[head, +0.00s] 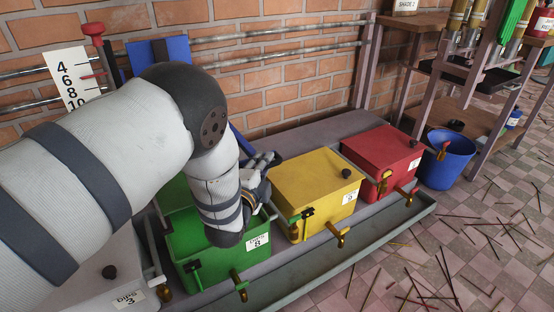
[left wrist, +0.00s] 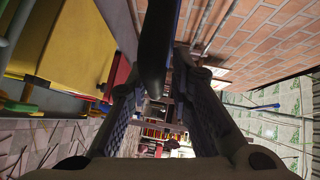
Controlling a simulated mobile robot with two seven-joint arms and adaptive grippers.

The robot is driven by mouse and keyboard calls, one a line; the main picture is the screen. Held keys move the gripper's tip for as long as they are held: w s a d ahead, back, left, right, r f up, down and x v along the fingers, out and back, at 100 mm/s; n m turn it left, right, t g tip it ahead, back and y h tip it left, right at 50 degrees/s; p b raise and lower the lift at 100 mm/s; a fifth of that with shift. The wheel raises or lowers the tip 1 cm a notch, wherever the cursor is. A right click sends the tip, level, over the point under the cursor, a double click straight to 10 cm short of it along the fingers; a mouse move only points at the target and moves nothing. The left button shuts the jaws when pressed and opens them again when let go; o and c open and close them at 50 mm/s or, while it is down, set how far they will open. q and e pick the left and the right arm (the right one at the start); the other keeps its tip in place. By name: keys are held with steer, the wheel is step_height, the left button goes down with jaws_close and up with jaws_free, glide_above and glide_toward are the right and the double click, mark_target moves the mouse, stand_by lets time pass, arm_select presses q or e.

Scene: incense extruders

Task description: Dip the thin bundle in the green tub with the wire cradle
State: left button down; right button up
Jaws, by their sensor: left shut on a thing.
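The green tub (head: 205,262) stands in the row, its front label reading DIPS 8. My left arm crosses in front of it and hides much of its top. My left gripper (head: 266,163) is above the gap between the green and yellow tubs. In the left wrist view, the gripper (left wrist: 160,62) is shut on a dark elongated thing (left wrist: 154,48), which points down between the fingers. I cannot tell whether it is part of a bundle or a cradle. No thin bundle or wire cradle can be made out. My right gripper is out of view.
A yellow tub (head: 318,180) and a red tub (head: 385,150) stand to the right, a pale tub (head: 105,285) at lower left. Brass taps stick out in front, over a grey trough (head: 330,262). A blue bucket (head: 447,168) stands on the floor among scattered sticks. A brick wall is behind.

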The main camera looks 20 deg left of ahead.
arm_select(q)
step_height(320, 180, down, 11)
steer(key=b, duration=0.3)
steer(key=shift+s+d+b, duration=0.2)
steer(key=shift+d+b, duration=0.05)
steer(key=shift+b, duration=0.15)
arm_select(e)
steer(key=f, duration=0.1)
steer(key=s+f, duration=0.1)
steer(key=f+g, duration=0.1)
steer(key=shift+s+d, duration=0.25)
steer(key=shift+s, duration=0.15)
arm_select(q)
steer(key=c, duration=1.6)
jaws_free()
steer(key=shift+f, duration=0.15)
steer(key=shift+w+a+r, duration=0.1)
steer(key=shift+r, duration=0.1)
steer(key=shift+r, duration=0.1)
steer(key=s+d+r, duration=0.1)
steer(key=s, duration=1.1)
steer(key=shift+d+r, duration=0.2)
steer(key=shift+r, duration=0.1)
steer(key=shift+w, duration=0.1)
